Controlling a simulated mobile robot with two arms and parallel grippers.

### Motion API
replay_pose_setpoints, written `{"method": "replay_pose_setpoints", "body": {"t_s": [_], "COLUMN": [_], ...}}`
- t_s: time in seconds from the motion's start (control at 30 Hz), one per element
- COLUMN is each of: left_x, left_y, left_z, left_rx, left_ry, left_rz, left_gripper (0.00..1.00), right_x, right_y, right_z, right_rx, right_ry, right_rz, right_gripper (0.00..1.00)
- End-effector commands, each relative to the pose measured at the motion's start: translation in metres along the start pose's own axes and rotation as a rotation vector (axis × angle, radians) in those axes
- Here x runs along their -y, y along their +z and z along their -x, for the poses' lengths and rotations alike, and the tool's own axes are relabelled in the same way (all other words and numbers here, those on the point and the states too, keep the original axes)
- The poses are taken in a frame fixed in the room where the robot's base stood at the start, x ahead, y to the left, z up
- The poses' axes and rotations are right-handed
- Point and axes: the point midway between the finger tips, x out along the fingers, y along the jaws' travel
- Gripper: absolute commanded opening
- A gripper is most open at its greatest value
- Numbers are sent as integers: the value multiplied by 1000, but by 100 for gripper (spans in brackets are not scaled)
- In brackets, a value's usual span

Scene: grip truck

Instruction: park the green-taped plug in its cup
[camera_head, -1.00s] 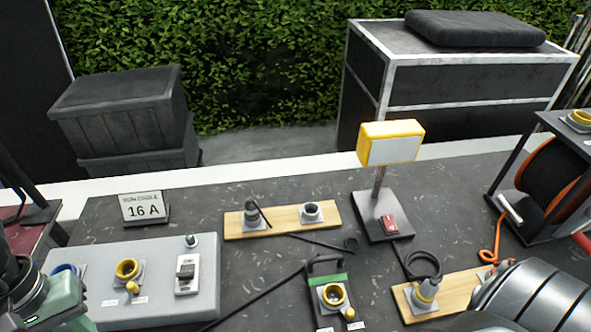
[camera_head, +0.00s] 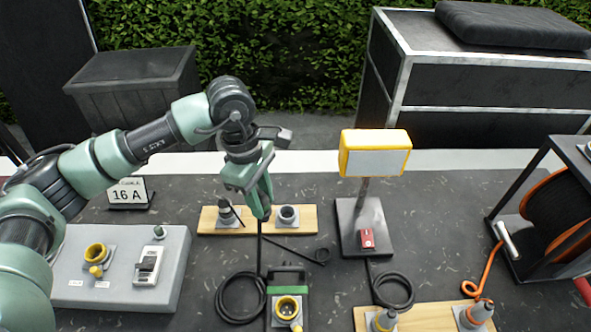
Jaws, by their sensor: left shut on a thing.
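My left gripper (camera_head: 261,212) comes in from the left and points down over the wooden board at the back. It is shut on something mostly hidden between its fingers. A black cable (camera_head: 260,250) hangs from there to a coil on the table, so it seems to be a plug; no green tape can be made out. The board (camera_head: 257,222) has two cups. The left cup (camera_head: 228,218) has a dark plug in it; the right cup (camera_head: 288,217) looks open and empty. The gripper is between them, nearer the right one. My right gripper is not in view.
A grey socket box (camera_head: 120,270) stands at left beside a 16 A sign (camera_head: 128,192). A green-topped box (camera_head: 287,278) is in front. A yellow lamp (camera_head: 375,153) stands right of the board. Another board (camera_head: 425,316) with plugs and a cable reel (camera_head: 560,215) are at right.

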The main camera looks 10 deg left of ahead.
Motion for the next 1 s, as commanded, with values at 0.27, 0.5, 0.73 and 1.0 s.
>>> {"method": "replay_pose_setpoints", "body": {"t_s": [0.27,0.5,0.73,1.0], "left_x": [-55,-85,-95,-96], "left_y": [10,14,13,11], "left_z": [-3,-10,-15,-26], "left_rx": [2,0,-1,-1], "left_ry": [129,220,259,262], "left_rz": [863,1462,1713,1732], "left_gripper": [0,0,0,0], "right_x": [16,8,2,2], "right_y": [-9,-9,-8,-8], "right_z": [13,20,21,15], "right_rx": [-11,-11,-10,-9], "right_ry": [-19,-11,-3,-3], "right_rz": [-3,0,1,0], "right_gripper": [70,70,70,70]}}
